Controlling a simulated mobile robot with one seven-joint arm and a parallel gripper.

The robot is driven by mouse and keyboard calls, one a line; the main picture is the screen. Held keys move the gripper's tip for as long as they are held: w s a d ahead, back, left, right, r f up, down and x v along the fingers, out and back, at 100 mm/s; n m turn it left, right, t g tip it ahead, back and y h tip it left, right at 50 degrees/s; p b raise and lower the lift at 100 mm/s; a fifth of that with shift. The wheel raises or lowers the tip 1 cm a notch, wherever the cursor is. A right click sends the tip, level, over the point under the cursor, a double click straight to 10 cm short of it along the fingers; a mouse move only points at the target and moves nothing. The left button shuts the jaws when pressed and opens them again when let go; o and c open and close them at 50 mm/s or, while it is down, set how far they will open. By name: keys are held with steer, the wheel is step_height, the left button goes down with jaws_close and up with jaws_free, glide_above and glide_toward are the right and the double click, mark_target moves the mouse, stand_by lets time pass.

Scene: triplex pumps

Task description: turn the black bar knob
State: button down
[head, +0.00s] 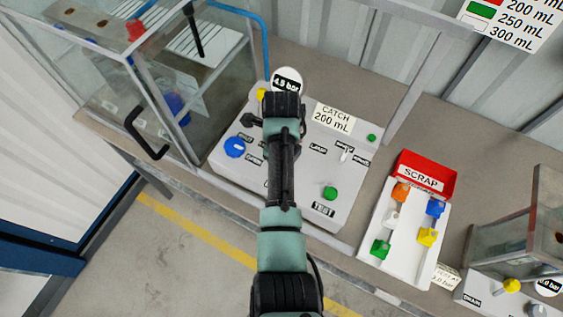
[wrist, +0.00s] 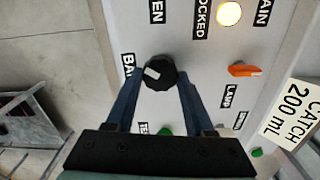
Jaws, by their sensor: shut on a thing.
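The black bar knob (wrist: 160,72) is on the light grey control panel (head: 232,165). It is round, with a white mark on its face, and a partly hidden label starting "BA" is beside it. My gripper (wrist: 160,78) is shut on the knob, with one blue finger on each side, in the wrist view. In the head view, my arm hides the knob and the fingertips.
An orange knob (wrist: 244,70) and a lit yellow lamp (wrist: 229,13) are near the knob. The panel also has a blue knob (head: 235,147) and a green button (head: 330,193). A glass cabinet stands left; a scrap tray (head: 405,245) holds several coloured parts.

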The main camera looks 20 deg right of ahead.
steer(key=n+p, duration=0.1)
steer(key=n, duration=0.4)
steer(key=shift+w+r+n, duration=0.1)
steer(key=shift+r+n, duration=0.05)
steer(key=shift+n, duration=0.15)
steer(key=n+p, duration=0.1)
steer(key=n, duration=0.5)
steer(key=shift+p, duration=0.3)
steer(key=n, duration=0.5)
steer(key=shift+w+n+p, duration=0.1)
steer(key=shift+n+p, duration=0.25)
steer(key=shift+n, duration=0.05)
steer(key=n, duration=0.5)
steer(key=n+p, duration=0.1)
steer(key=n, duration=0.9)
steer(key=shift+a, duration=0.1)
steer(key=n, duration=0.5)
steer(key=shift+n, duration=0.4)
steer(key=shift+n+p, duration=0.3)
steer(key=shift+n, duration=1.8)
